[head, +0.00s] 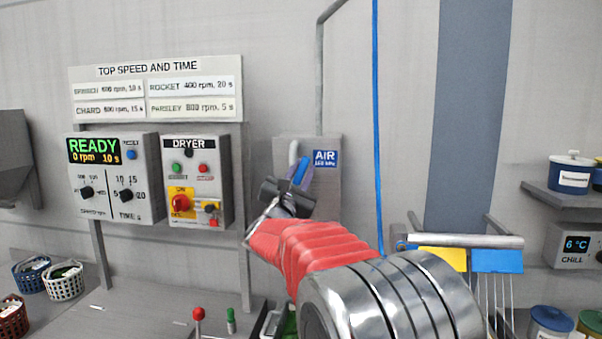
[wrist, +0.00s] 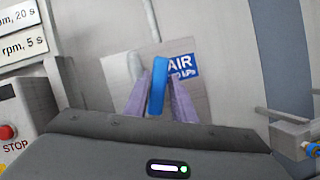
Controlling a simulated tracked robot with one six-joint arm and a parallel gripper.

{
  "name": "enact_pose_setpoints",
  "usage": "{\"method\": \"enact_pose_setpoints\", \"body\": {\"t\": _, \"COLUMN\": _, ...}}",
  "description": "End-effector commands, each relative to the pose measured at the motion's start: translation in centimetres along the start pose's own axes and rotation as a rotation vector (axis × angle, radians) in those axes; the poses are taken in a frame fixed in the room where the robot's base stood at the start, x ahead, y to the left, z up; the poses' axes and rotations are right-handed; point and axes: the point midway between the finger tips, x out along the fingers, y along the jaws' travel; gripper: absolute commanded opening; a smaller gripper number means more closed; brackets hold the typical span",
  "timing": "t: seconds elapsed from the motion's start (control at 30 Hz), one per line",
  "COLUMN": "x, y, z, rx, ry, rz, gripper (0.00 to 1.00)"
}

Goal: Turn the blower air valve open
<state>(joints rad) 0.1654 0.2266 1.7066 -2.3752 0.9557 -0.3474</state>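The air valve's blue handle (wrist: 157,85) stands nearly upright, slightly tilted, in front of a grey panel with a blue AIR sign (head: 326,159). In the head view the handle (head: 301,171) is partly hidden by my gripper (head: 292,172). My gripper, which also shows in the wrist view (wrist: 160,80), has one purple finger on each side of the handle. I cannot tell whether the fingers touch it or a small gap is left. The valve body behind is hidden.
The dryer box (head: 193,176) with knobs and a red stop button is left of the panel. The spinner control box (head: 112,180) reads READY. A blue hose (head: 377,100) hangs right of the panel. A metal rail (head: 465,240) with yellow and blue tags is at right.

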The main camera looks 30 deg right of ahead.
Motion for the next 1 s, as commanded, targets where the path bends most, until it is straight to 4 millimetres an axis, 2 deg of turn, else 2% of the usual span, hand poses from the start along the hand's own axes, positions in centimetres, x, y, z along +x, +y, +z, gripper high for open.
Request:
{"method": "enact_pose_setpoints", "body": {"t": 0.03, "x": 0.1, "y": 0.6, "z": 0.6, "rx": 0.004, "ry": -0.010, "rz": 0.010, "gripper": 0.36}}
{"method": "enact_pose_setpoints", "body": {"t": 0.27, "x": 0.0, "y": 0.7, "z": 0.9, "rx": 0.006, "ry": -0.014, "rz": 0.012, "gripper": 0.36}}
{"method": "enact_pose_setpoints", "body": {"t": 0.47, "x": -1.4, "y": 0.7, "z": 0.7, "rx": 0.006, "ry": -0.011, "rz": 0.011, "gripper": 0.36}}
{"method": "enact_pose_setpoints", "body": {"t": 1.0, "x": -10.2, "y": 0.3, "z": 0.1, "rx": 0.003, "ry": 0.000, "rz": 0.006, "gripper": 0.36}}
